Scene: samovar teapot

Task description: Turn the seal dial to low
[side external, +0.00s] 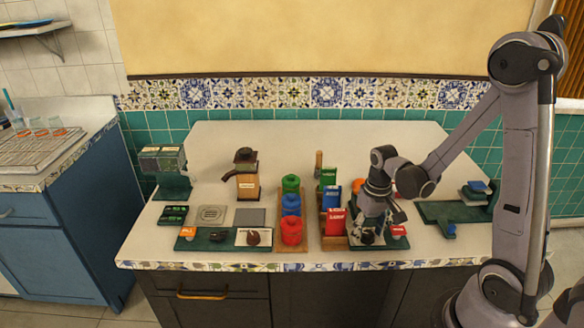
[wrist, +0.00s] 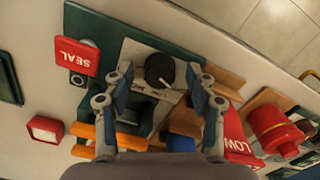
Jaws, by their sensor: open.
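The seal dial (wrist: 159,66) is a round black knob with a white pointer line, on a white card (wrist: 133,50) with small print I cannot read. The pointer slants to the lower right in the wrist view. A red SEAL sign (wrist: 77,56) stands beside it on the same dark green base (wrist: 95,28); the sign also shows in the side view (side external: 398,231). My gripper (wrist: 159,72) is open, its two fingers on either side of the dial, apart from it in the picture. In the side view my gripper (side external: 368,230) is low over the base and largely hides the dial.
A red block marked LOW (wrist: 236,150) and a red canister (wrist: 274,128) lie near my gripper. Red (side external: 291,232), blue (side external: 291,206) and green (side external: 290,184) canisters stand in a row to the left. A green stand (side external: 430,211) is at the right.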

